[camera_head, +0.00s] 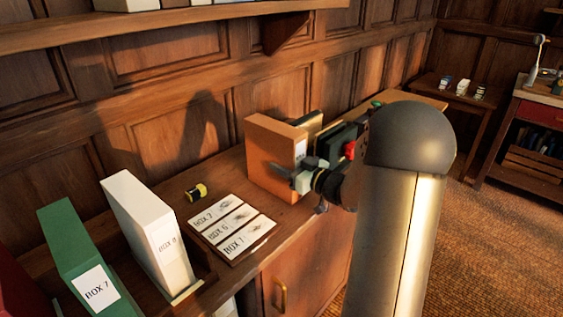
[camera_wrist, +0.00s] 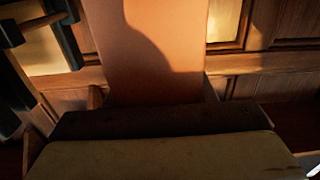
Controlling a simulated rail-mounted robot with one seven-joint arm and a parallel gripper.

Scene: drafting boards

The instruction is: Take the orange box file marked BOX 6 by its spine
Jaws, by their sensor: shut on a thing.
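The orange box file (camera_head: 268,160) stands upright on the cabinet top in the head view, with a white label on its spine; the marking on it is too small to read. My gripper (camera_head: 299,178) is at its spine edge, below the label, shut on the file. My wrist and arm come in from the right and hide part of the spine side. In the wrist view a broad orange face (camera_wrist: 155,50) fills the upper middle, partly in shadow. The fingertips are not clear there.
A white file marked BOX 8 (camera_head: 150,235) and a green file marked BOX 7 (camera_head: 85,260) stand at left. A card with label strips (camera_head: 232,228) and a yellow-black roll (camera_head: 196,191) lie between. Dark and green files stand close behind the orange one. A shelf (camera_head: 150,25) hangs above.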

